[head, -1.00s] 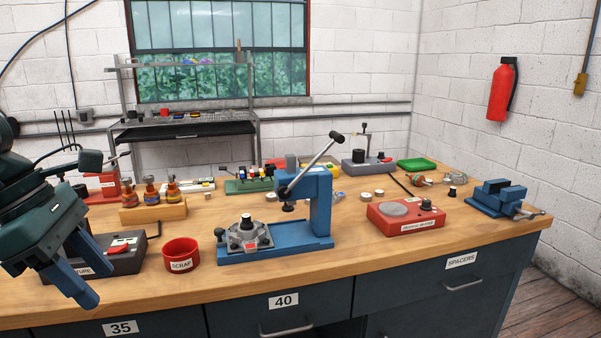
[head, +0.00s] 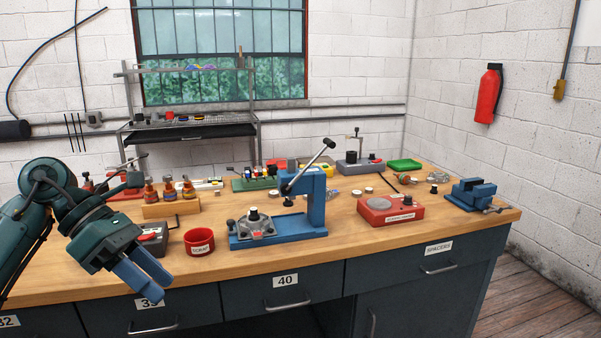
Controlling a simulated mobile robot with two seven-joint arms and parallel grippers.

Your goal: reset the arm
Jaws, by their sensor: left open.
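My left gripper (head: 146,278) is at the left, over the front edge of the workbench (head: 270,259), with its two blue fingers pointing down and to the right. It is open, and nothing shows between its fingers. It hangs in front of the dark fixture box (head: 152,246) and partly hides it. The red scrap cup (head: 200,245) stands just to the right of the gripper, apart from it. My right gripper does not show.
A blue arbor press (head: 316,208) with a grey housing part (head: 256,227) on its base stands mid-bench. A red heater (head: 390,213) and a blue vise (head: 470,194) are to the right. Bottles in a wooden rack (head: 171,209) stand behind the cup. Bare wood lies along the front.

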